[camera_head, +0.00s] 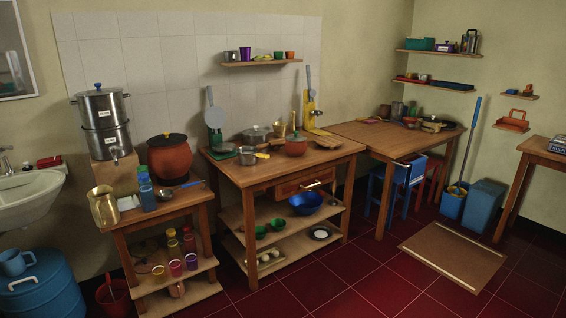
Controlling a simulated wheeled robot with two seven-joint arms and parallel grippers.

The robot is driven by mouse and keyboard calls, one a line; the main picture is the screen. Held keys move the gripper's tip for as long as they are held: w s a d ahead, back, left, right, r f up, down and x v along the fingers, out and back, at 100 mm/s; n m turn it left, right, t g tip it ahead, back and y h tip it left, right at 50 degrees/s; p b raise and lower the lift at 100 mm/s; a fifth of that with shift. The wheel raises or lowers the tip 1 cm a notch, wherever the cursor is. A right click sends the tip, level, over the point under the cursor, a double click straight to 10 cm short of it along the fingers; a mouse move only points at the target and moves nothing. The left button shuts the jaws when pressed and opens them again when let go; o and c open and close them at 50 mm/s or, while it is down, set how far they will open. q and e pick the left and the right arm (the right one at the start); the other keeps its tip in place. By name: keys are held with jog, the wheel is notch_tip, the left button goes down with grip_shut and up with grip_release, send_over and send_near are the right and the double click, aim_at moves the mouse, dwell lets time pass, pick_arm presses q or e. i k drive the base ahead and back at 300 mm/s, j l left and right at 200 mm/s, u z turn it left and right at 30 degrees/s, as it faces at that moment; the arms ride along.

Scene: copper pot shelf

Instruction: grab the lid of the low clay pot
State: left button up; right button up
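A low, reddish clay pot (295,149) stands on the top of the middle wooden table. Its lid (295,138) appears to sit on it, with a small dark greenish knob on top. A taller, rounder clay pot (170,160) with a dark lid (167,139) stands on the smaller wooden table at the left. Neither of my grippers shows in this view.
Close around the low pot on the middle table (240,179) are a grey lidded pot (256,134), a small steel saucepan (247,156), a brass vessel (280,130) and a wooden board (325,143). The red floor (345,285) in front is clear.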

aim_at(296, 138)
jog(key=i+z, duration=0.1)
jog(key=i, duration=0.5)
jog(key=i+j, duration=0.1)
jog(key=i, duration=0.45)
jog(key=i+j+z, duration=0.15)
jog(key=i, duration=0.45)
jog(key=i+j+z, duration=0.15)
jog(key=i+z, duration=0.15)
jog(key=i, duration=0.15)
jog(key=i+j+z, duration=0.25)
jog(key=i, duration=0.15)
jog(key=i+j+z, duration=0.3)
jog(key=i, duration=0.1)
